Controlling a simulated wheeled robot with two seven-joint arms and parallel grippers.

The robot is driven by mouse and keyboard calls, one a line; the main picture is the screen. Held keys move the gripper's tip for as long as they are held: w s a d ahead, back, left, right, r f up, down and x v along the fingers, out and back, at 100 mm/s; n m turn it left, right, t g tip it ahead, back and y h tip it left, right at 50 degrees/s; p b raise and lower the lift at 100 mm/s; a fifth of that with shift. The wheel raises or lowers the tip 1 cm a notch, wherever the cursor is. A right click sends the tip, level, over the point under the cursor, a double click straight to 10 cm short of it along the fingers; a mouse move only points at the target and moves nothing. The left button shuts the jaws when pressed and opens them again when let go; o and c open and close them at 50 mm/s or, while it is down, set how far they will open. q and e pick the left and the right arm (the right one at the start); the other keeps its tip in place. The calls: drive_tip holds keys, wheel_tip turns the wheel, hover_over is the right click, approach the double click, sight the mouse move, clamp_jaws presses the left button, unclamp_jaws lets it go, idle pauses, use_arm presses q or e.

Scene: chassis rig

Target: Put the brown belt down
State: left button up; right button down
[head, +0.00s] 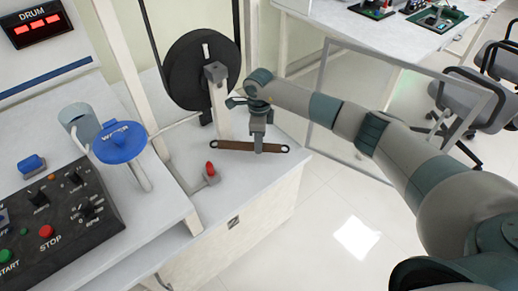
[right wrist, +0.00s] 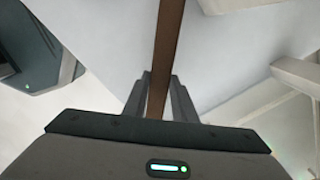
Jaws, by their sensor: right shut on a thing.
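The brown belt (head: 238,146) is a long flat strip with a hole at each end. It lies level across the white bench top in the head view, close to its surface; I cannot tell whether it touches. My right gripper (head: 258,147) is shut on the belt, right of its middle. In the right wrist view the belt (right wrist: 166,45) runs up from between the two fingers of this gripper (right wrist: 160,95). My left gripper is not in view.
A black drum wheel (head: 188,70) on a white post (head: 218,100) stands just behind the belt. A red-topped switch (head: 210,172) is in front. A blue WATER valve (head: 120,143) and a control panel (head: 62,215) are at left. The bench's right edge is near the belt's right end.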

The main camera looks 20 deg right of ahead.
drive_tip(key=shift+f, duration=0.45)
wheel_tip(320, 180, down, 2)
drive_tip(key=shift+f, duration=0.1)
drive_tip(key=shift+f+p, duration=0.3)
drive_tip(key=shift+f, duration=0.15)
drive_tip(key=c, duration=1.5)
unclamp_jaws()
drive_tip(key=shift+o, duration=0.2)
drive_tip(key=shift+r, duration=0.4)
wheel_tip(320, 180, up, 10)
drive_tip(key=shift+r+b, duration=0.15)
drive_tip(key=shift+b, duration=0.55)
drive_tip(key=shift+r, duration=0.35)
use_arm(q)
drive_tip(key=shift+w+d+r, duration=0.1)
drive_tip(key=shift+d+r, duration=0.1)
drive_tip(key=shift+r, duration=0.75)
use_arm(e)
drive_tip(key=shift+r, duration=0.25)
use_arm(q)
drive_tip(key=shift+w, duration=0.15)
